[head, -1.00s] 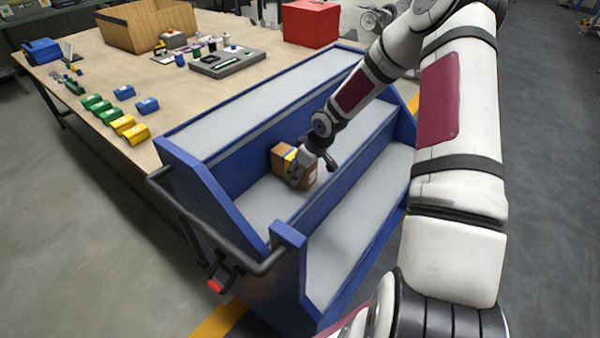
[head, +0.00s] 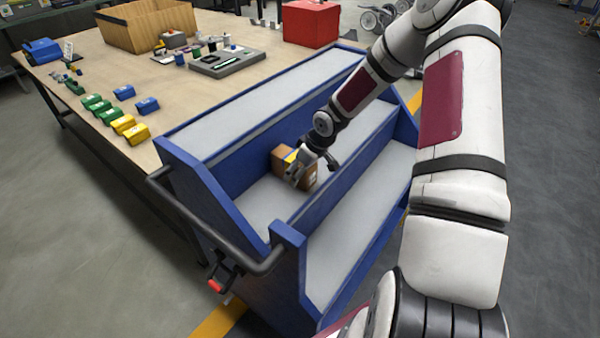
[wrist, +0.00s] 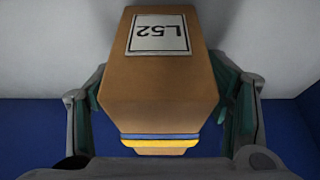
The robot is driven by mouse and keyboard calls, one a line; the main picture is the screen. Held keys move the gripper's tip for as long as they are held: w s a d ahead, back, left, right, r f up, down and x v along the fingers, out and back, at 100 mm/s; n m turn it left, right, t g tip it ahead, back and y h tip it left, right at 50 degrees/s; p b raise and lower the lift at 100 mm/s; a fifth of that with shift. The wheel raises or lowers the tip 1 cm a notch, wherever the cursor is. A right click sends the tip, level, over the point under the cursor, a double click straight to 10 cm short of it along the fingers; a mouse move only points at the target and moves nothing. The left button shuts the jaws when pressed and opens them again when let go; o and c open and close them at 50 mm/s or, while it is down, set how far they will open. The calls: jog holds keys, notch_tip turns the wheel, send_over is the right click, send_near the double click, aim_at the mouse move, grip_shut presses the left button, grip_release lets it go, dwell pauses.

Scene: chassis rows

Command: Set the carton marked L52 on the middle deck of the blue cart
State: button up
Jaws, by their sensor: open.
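The brown carton (head: 309,176) stands on the middle deck (head: 262,203) of the blue cart (head: 200,180). In the wrist view the carton (wrist: 165,85) shows a white label reading L52, upside down in the picture, and a blue and yellow band. My gripper (head: 303,168) is at the carton, its fingers on both sides of it. In the wrist view my gripper (wrist: 165,115) is open, with the carton between the fingers. The carton's underside is hidden.
The cart's top deck (head: 260,95) and lowest deck (head: 350,235) are bare. A wooden table (head: 90,65) behind holds green, yellow and blue blocks, a wooden box (head: 145,27), a grey tray (head: 228,64) and a red box (head: 311,23). A black handle (head: 205,235) juts from the cart's near end.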

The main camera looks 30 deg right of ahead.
jog(key=p+v, duration=0.1)
jog(key=v, duration=0.9)
jog(key=shift+s+r+p, duration=0.15)
jog(key=shift+r+p, duration=0.15)
jog(key=shift+r, duration=0.05)
jog(key=s+a+r+m+h, duration=0.2)
jog(key=s+a+r, duration=0.4)
jog(key=s+r, duration=0.5)
jog(key=s+a+r+m+h, duration=0.1)
jog(key=s+a+r+h, duration=0.1)
jog(key=s+a+r, duration=0.85)
jog(key=s+r+m+t+y, duration=0.1)
jog(key=s+r+y, duration=0.1)
jog(key=s+r, duration=0.3)
jog(key=shift+s+a, duration=0.35)
jog(key=shift+s, duration=0.65)
